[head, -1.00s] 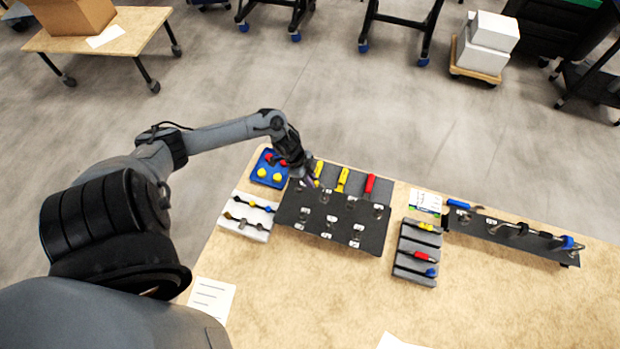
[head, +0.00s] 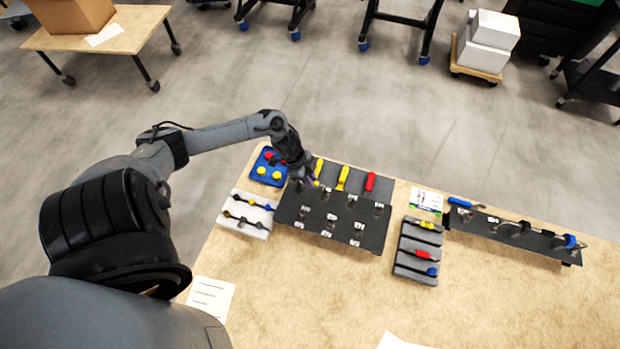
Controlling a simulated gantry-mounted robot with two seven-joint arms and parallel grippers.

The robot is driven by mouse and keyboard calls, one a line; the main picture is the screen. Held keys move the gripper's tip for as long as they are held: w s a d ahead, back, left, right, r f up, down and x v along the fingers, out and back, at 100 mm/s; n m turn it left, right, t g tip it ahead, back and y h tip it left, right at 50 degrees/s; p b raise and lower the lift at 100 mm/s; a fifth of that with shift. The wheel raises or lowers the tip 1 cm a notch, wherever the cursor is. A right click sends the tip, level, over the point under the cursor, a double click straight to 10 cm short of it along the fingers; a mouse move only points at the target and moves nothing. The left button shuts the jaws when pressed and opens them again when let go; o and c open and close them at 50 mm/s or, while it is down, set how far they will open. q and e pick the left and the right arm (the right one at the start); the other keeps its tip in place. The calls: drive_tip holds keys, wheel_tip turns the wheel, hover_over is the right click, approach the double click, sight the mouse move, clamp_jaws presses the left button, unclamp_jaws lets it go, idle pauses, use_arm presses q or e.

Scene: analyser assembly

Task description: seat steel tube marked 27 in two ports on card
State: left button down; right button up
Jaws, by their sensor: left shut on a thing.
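My left gripper (head: 308,182) is over the upper left part of the black card (head: 345,232), near its back edge. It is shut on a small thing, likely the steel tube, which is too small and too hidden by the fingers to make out. The card lies on the wooden table and carries several small ports with white labels, too small to read here. Whether the held thing touches the card cannot be told. My right gripper is not in view.
A blue tray (head: 259,174) with red and yellow parts and a white rack (head: 233,221) stand left of the card. Yellow- and red-handled tools (head: 343,177) lie behind it. A grey rack (head: 405,262) and a long black panel (head: 490,228) stand right.

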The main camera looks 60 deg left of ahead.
use_arm(q)
drive_tip(key=shift+f, duration=0.3)
drive_tip(key=c, duration=1)
unclamp_jaws()
drive_tip(key=shift+o, duration=0.2)
drive_tip(key=shift+r, duration=0.1)
drive_tip(key=p+v, duration=0.1)
drive_tip(key=v, duration=0.9)
drive_tip(key=shift+r, duration=0.4)
drive_tip(key=shift+s, duration=0.1)
